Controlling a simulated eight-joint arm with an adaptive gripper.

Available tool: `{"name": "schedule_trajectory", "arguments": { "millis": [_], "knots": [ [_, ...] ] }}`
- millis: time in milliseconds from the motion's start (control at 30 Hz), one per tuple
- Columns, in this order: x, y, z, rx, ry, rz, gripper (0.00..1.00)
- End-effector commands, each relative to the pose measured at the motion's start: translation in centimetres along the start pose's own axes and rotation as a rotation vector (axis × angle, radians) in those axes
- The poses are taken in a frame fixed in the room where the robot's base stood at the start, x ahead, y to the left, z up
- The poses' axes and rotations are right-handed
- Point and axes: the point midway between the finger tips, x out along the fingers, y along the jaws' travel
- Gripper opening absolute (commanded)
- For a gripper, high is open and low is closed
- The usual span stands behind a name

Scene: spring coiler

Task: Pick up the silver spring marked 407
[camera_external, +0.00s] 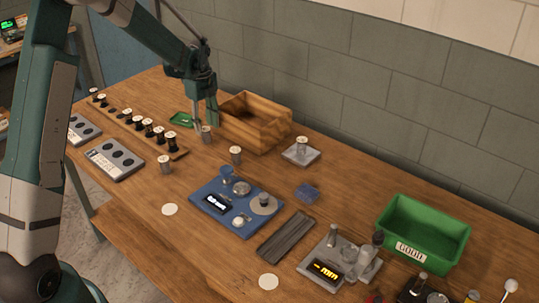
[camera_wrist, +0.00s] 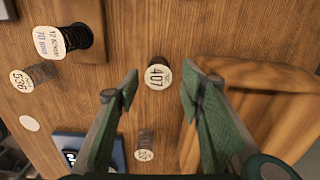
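The silver spring marked 407 (camera_wrist: 158,77) stands upright on the wooden table, its round white label facing the wrist camera. In the external view, the spring directly at my fingertips (camera_external: 206,137) appears to be the same one, though its label is unreadable there. My gripper (camera_external: 203,122) points down at it beside the wooden box. In the wrist view my gripper (camera_wrist: 160,82) is open, with one green finger on each side of the spring and a visible gap to both. Whether the fingertips are down at the spring's height is hard to tell.
Near it are a spring marked 536 (camera_wrist: 22,80), a dark labelled spool (camera_wrist: 62,41) and another silver spring (camera_wrist: 145,140). The wooden box (camera_external: 262,138) stands close on the right. A blue device (camera_external: 215,203) and a green GOOD bin (camera_external: 415,246) stand farther right.

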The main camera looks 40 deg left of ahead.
Motion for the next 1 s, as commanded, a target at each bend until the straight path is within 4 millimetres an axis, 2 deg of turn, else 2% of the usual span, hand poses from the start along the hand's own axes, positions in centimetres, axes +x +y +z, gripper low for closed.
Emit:
{"name": "schedule_trajectory", "arguments": {
  "millis": [400,1000],
  "knots": [
    [4.2,0.2,0.2,0.000,0.000,0.000,0.39],
    [4.5,0.2,0.2,0.000,0.000,0.000,0.39]
  ]
}}
